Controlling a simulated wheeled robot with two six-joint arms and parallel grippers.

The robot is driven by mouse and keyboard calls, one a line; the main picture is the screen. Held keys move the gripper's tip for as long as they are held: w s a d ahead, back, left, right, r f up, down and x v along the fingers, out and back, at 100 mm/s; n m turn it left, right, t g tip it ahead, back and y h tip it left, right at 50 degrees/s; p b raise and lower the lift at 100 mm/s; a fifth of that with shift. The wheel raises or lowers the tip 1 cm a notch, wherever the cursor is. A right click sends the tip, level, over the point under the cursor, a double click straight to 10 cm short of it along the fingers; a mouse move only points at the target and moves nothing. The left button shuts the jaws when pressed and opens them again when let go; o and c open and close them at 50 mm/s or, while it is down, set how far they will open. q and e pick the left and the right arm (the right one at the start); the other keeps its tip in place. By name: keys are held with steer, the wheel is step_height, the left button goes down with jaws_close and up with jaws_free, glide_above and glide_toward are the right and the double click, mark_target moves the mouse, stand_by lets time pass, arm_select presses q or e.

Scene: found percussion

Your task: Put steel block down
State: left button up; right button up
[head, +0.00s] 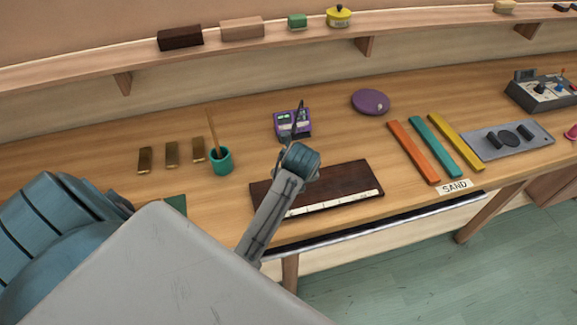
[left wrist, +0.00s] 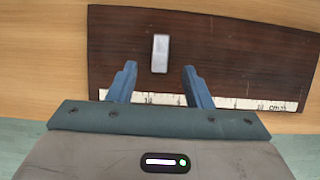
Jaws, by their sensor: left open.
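The steel block (left wrist: 160,53) is a small pale grey bar. In the left wrist view it lies on the dark wooden board (left wrist: 245,60), which has a white ruler strip along its near edge. My left gripper (left wrist: 159,68) is open, its two fingers apart with clear gaps either side of the block's line. My right gripper is not in view.
Left of the board are a teal cup (head: 221,162) with a stick and brass bars (head: 171,154). Behind it are a purple device (head: 285,126) and a purple disc (head: 370,101). Coloured strips (head: 432,145) and a grey plate (head: 483,149) lie right. A shelf (head: 280,46) runs above.

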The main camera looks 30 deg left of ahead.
arm_select(q)
steer(key=shift+w+a+f, duration=0.2)
steer(key=shift+a+f, duration=0.1)
steer(key=shift+f, duration=0.3)
steer(key=p+x, duration=0.2)
steer(key=x, duration=0.2)
steer(key=shift+d+f, duration=0.1)
steer(key=shift+f, duration=0.3)
steer(key=c, duration=0.9)
steer(key=shift+w+r, duration=0.1)
jaws_close()
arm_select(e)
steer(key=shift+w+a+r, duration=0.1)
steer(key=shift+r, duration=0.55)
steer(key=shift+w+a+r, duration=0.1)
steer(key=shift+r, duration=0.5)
arm_select(q)
steer(key=shift+w, duration=0.1)
